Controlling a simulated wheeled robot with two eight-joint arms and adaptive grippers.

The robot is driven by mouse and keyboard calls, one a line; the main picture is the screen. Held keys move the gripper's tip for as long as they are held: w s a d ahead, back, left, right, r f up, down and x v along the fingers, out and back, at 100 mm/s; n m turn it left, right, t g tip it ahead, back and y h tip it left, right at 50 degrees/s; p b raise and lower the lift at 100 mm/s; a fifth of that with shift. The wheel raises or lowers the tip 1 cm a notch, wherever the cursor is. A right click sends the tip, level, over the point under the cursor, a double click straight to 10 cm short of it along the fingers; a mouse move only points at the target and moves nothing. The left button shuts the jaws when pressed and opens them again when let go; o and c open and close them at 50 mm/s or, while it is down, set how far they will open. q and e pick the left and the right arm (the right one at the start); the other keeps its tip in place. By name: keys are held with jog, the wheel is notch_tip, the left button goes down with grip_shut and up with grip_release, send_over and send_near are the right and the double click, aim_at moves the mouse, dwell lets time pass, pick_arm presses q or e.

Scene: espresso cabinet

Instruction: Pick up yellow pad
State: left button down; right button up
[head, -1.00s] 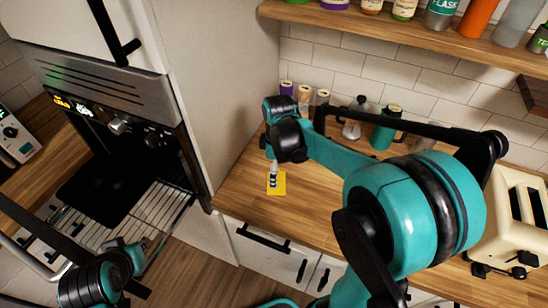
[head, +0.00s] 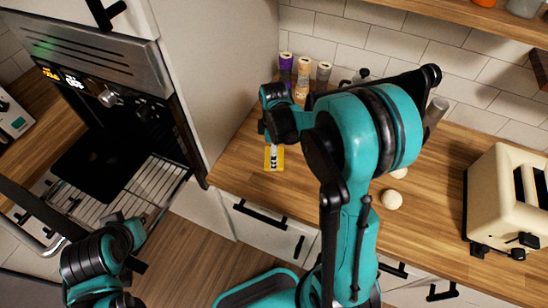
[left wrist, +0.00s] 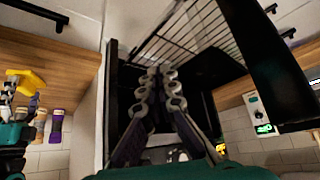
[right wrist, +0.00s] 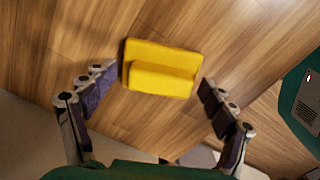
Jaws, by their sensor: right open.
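The yellow pad (head: 276,163) lies on the wooden counter near the tall white cabinet side. In the right wrist view the pad (right wrist: 160,68) is a flat yellow block with a raised ridge along it. My right gripper (right wrist: 155,80) is open, with one finger on each side of the pad and visible gaps between. In the head view my right gripper (head: 273,154) hangs just above the pad and covers part of it. My left gripper (left wrist: 161,75) has its fingertips drawn together, with nothing clearly held, by the open espresso cabinet.
A wire rack (head: 150,187) sticks out of the cabinet near my left arm. Jars (head: 303,76) stand along the tiled wall behind the pad. Pale round items (head: 391,199) and a cream toaster (head: 507,200) are further right. The counter left of the pad is clear.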

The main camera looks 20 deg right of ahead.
jog(key=c, duration=1.3)
jog(key=shift+c, duration=0.2)
jog(key=shift+r, duration=0.55)
jog(key=r+p, duration=0.1)
jog(key=r, duration=0.1)
jog(key=s+r+p, duration=0.1)
jog(key=r, duration=0.1)
jog(key=shift+d, duration=0.2)
jog(key=s+d+r+p, duration=0.1)
jog(key=s+d+r, duration=0.1)
jog(key=s, duration=0.3)
jog(key=s+d+r+p, duration=0.1)
jog(key=s+d+r, duration=0.1)
jog(key=s+r, duration=0.2)
jog(key=shift+s, duration=0.45)
